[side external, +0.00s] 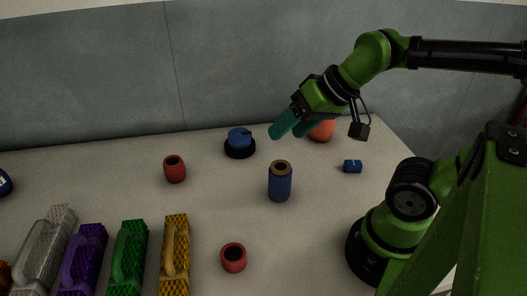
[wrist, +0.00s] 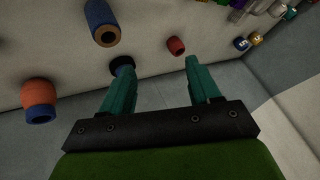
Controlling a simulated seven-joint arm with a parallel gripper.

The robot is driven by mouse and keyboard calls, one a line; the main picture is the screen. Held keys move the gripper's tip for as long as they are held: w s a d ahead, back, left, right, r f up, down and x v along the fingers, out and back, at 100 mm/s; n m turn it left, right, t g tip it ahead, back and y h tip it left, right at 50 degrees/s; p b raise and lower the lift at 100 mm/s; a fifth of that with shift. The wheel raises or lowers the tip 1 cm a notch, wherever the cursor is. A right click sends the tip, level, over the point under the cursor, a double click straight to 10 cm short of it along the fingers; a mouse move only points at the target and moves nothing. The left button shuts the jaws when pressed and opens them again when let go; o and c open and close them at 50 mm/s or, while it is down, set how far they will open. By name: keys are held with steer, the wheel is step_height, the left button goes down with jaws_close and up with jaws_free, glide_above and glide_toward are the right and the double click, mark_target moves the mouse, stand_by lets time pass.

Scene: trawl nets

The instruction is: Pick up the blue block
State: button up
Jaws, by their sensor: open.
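A small dark blue block (side external: 353,166) lies on the table in the side view, right of centre and below my wrist. I cannot make it out in the wrist view. My gripper (side external: 290,128) is above the back of the table, up and to the left of the block, with its teal fingers pointing down-left. In the wrist view my gripper (wrist: 158,70) has its two fingers spread with nothing held between them.
A blue cylinder with a brown top (side external: 280,184) stands mid-table. A blue piece on a black disc (side external: 239,141), red cylinders (side external: 175,170) (side external: 233,258) and an orange object (side external: 323,130) are around it. Several coloured net-like blocks (side external: 127,262) line the front left. A grey wall (side external: 220,70) stands behind.

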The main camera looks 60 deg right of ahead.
steer(key=shift+d, duration=0.1)
steer(key=n+g+h, duration=0.2)
steer(key=n+g, duration=0.4)
steer(key=g, duration=0.1)
glide_above(355, 162)
step_height(355, 162, down, 8)
steer(key=n, duration=0.5)
steer(key=f, duration=1)
steer(key=shift+s+d+f, duration=0.1)
steer(key=shift+d+f, duration=0.1)
steer(key=shift+f, duration=0.15)
steer(key=shift+a+f, duration=0.2)
steer(key=shift+f, duration=1.15)
steer(key=shift+a+f, duration=0.15)
steer(key=shift+f, duration=1.2)
